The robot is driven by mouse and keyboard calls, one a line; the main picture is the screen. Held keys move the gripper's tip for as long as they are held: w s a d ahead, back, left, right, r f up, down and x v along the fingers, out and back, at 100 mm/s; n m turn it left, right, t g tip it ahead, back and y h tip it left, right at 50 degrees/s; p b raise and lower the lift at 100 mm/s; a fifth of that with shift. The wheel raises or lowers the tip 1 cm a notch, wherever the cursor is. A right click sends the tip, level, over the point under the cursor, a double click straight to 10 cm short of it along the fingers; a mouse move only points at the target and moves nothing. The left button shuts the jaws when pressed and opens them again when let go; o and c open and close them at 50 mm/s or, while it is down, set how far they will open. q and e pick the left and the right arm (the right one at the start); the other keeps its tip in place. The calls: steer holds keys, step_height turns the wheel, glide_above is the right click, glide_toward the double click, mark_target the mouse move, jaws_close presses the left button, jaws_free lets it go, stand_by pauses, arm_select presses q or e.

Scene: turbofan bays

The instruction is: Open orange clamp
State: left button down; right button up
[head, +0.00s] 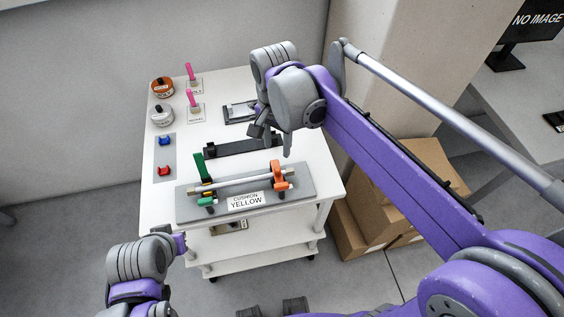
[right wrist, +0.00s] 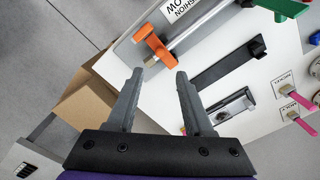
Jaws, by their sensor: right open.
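The orange clamp (head: 278,174) stands at the right end of a silver rod on a grey board (head: 300,184) labelled "CUSHION YELLOW". It also shows in the right wrist view (right wrist: 153,47), just beyond the fingertips. My right gripper (head: 273,143) is open and empty, above and behind the orange clamp in the head view. In the right wrist view its two fingers (right wrist: 159,74) are spread, with no contact seen. A green clamp (head: 201,168) holds the rod's left end, its handle upright.
The white cart (head: 160,215) also carries a black bar (head: 228,149), a grey mat with blue and red pieces (head: 164,157), two round containers (head: 162,88) and pink-handled tools (head: 191,72). Cardboard boxes (head: 360,205) and a beige pillar (head: 370,60) stand to the right.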

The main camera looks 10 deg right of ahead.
mark_target(278, 169)
step_height(278, 169, down, 10)
steer(key=shift+r, duration=0.1)
stand_by(0.4)
jaws_close()
stand_by(1.2)
